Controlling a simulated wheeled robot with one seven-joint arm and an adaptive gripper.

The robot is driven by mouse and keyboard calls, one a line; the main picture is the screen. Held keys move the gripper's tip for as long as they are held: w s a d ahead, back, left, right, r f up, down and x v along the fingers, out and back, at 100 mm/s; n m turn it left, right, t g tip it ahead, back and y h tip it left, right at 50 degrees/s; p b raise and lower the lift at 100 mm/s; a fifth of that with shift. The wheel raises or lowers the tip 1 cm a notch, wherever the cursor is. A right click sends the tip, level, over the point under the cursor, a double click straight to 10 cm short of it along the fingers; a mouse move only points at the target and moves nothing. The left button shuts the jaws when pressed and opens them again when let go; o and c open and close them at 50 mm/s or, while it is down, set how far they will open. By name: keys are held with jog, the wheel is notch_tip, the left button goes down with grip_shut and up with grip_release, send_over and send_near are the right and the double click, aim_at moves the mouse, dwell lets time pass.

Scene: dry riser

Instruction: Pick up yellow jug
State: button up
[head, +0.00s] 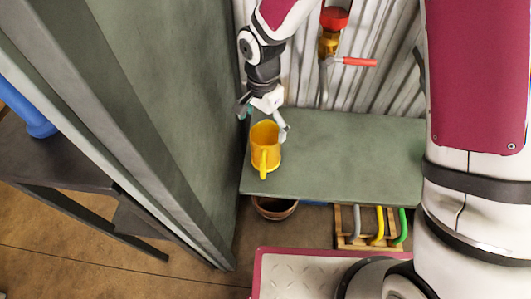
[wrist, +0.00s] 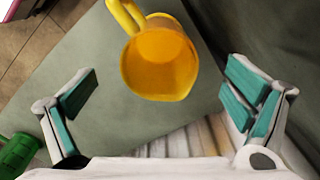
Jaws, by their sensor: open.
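The yellow jug (head: 264,146) stands upright on the green-grey tabletop, near its left end, with its handle facing the front. In the wrist view the jug (wrist: 160,68) is seen from above, its open mouth toward the camera and its handle at the upper left. My gripper (head: 268,112) is just behind and above the jug in the head view. In the wrist view my gripper (wrist: 160,105) is open, with one teal-padded finger on each side and the jug lying ahead between them. Nothing is held. Whether a finger touches the jug, I cannot tell.
The table (head: 350,160) is clear to the right of the jug. A green-grey panel (head: 150,90) stands close on the left. Behind is a corrugated wall with a red-handled valve (head: 355,62). Below are a brown bowl (head: 275,208) and a wooden crate (head: 350,240). A green object (wrist: 15,153) shows lower left.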

aim_at(266, 148)
notch_tip(266, 148, down, 8)
jog(key=b, duration=0.2)
jog(key=shift+r, duration=0.2)
jog(key=shift+d, duration=0.1)
jog(key=c, duration=1.3)
